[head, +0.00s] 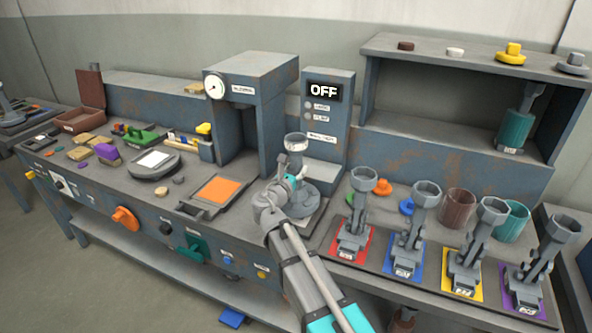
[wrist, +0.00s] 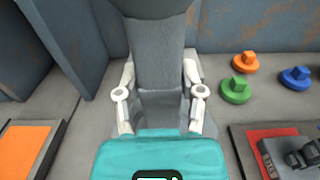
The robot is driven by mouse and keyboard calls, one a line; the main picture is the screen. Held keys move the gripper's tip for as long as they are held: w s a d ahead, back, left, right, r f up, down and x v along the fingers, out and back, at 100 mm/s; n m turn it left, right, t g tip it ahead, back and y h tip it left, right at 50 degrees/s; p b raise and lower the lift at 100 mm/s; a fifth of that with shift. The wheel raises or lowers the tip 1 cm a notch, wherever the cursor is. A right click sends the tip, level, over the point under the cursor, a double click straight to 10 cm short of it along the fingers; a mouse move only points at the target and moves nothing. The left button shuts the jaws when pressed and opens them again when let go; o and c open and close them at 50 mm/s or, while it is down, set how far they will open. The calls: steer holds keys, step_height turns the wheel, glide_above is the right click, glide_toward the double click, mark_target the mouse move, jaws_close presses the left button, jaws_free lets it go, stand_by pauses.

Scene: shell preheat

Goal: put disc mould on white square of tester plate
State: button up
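A grey mould with a cup on top (head: 296,143) stands upright at the station under the OFF display. Its label does not show, so I cannot tell if it is the disc mould. My gripper (head: 287,184) is low at this mould. In the wrist view its white fingers (wrist: 159,94) stand on both sides of the grey handle (wrist: 158,55). They look close to its sides, but I cannot tell if they press on it. The tester plate (head: 140,173) is a round grey plate at left, with an empty white square (head: 154,159) on top.
Several similar moulds stand at right on red (head: 336,249), blue, yellow and purple squares. An orange-topped tray (head: 217,190) lies between my gripper and the tester plate. A tall press with a gauge (head: 215,87) rises behind. Green (wrist: 236,90) and orange (wrist: 245,62) knobbed discs lie at right.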

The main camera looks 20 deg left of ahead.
steer(key=o, duration=0.3)
steer(key=shift+o, duration=0.2)
steer(key=shift+r, duration=0.1)
steer(key=s+a, duration=0.1)
steer(key=s, duration=1.1)
stand_by(0.5)
